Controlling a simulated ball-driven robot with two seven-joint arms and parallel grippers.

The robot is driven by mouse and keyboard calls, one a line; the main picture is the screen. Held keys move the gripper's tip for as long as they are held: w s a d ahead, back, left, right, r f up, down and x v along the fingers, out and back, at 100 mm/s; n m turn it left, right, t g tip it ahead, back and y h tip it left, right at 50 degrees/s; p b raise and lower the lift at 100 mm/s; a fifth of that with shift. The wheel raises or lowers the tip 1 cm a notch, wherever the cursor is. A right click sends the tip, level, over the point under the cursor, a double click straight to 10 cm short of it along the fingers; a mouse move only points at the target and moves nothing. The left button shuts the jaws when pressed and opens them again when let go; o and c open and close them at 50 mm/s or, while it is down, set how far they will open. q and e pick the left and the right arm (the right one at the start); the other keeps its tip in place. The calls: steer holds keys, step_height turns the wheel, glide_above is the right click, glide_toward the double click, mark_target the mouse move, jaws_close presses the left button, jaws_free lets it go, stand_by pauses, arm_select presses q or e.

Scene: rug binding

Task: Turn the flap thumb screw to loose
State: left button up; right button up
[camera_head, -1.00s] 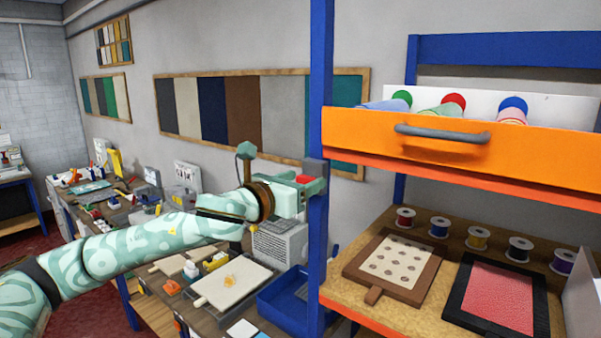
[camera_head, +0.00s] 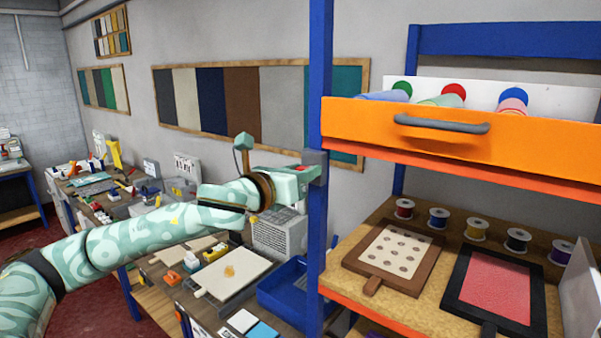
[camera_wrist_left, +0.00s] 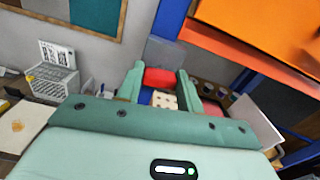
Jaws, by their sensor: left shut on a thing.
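My left gripper (camera_head: 309,172) is at the blue upright post of the shelf rack, against a grey block (camera_head: 316,158) on that post. In the left wrist view, the fingers (camera_wrist_left: 158,82) stand either side of a red piece (camera_wrist_left: 158,76), which looks like the thumb screw, and are shut on it. The grey block (camera_wrist_left: 166,50) shows just beyond it. In the head view only a sliver of red shows at the fingers, so the screw's turn angle cannot be told. My right gripper is in neither view.
An orange drawer (camera_head: 360,122) with a grey handle sits right of the post. Below it, a shelf holds thread spools (camera_head: 438,218) and two framed pads (camera_head: 393,254). A cluttered workbench with a blue tray (camera_head: 283,290) lies below my left arm.

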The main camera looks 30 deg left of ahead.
arm_select(q)
steer(key=n, duration=2.1)
steer(key=shift+a+f+n, duration=0.15)
steer(key=shift+f+n, duration=0.15)
stand_by(0.4)
steer(key=o, duration=1)
steer(key=shift+a, duration=0.1)
